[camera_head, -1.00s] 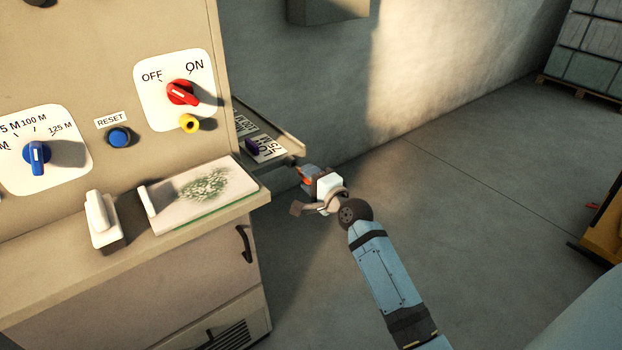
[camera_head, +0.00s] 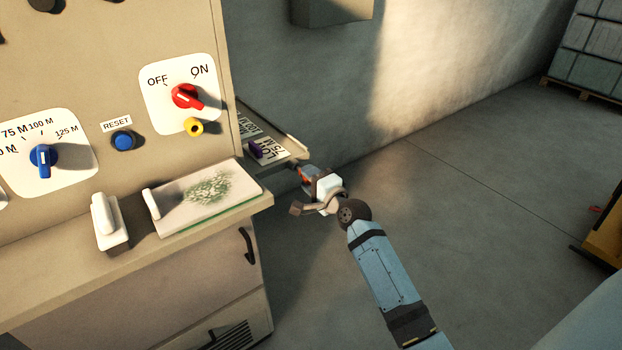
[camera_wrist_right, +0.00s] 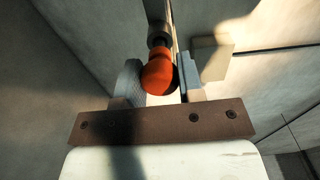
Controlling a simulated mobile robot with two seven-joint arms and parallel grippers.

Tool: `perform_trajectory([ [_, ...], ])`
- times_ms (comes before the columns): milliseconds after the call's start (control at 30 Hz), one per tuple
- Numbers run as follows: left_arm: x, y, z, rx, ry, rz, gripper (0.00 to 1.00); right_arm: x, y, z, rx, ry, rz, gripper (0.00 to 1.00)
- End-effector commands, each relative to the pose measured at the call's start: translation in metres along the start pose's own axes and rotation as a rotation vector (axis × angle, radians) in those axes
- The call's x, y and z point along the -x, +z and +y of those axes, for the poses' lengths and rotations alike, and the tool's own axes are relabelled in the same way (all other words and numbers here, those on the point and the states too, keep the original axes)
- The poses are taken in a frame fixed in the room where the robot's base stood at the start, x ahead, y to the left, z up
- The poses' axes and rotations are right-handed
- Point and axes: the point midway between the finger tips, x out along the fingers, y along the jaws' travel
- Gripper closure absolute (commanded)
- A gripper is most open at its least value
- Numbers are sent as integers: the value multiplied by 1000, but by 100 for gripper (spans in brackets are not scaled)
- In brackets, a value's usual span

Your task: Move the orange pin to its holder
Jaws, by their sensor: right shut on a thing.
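My right gripper (camera_head: 306,173) is beside the outer end of a small side shelf (camera_head: 292,143) on the right of the machine. In the right wrist view the orange pin (camera_wrist_right: 159,73) sits between the two fingers of the gripper (camera_wrist_right: 160,80), which is shut on it. A dark shaft extends beyond the orange part. In the head view only a little orange of the pin (camera_head: 304,175) shows. A purple pin (camera_head: 256,150) stands on the labelled shelf. I cannot make out an empty holder. My left gripper is not in view.
The machine panel (camera_head: 120,60) carries a red switch (camera_head: 186,96), a yellow part (camera_head: 194,127) and blue knobs. On its ledge are a white-handled block (camera_head: 110,222) and a patterned plate (camera_head: 210,195). A wall stands behind the shelf.

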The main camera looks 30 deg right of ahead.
Motion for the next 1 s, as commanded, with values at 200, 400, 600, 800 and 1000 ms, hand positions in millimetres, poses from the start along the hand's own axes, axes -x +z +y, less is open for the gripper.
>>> perform_trajectory([
  [200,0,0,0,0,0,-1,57,-1,0,0,0,0,0,100],
  [400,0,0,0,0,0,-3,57,-2,0,0,0,0,0,100],
  [600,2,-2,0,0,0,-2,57,-6,0,-1,-1,0,0,100],
  [800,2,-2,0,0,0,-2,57,-7,0,0,-1,-1,0,100],
  [1000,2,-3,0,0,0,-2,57,-8,0,0,-1,0,0,100],
])
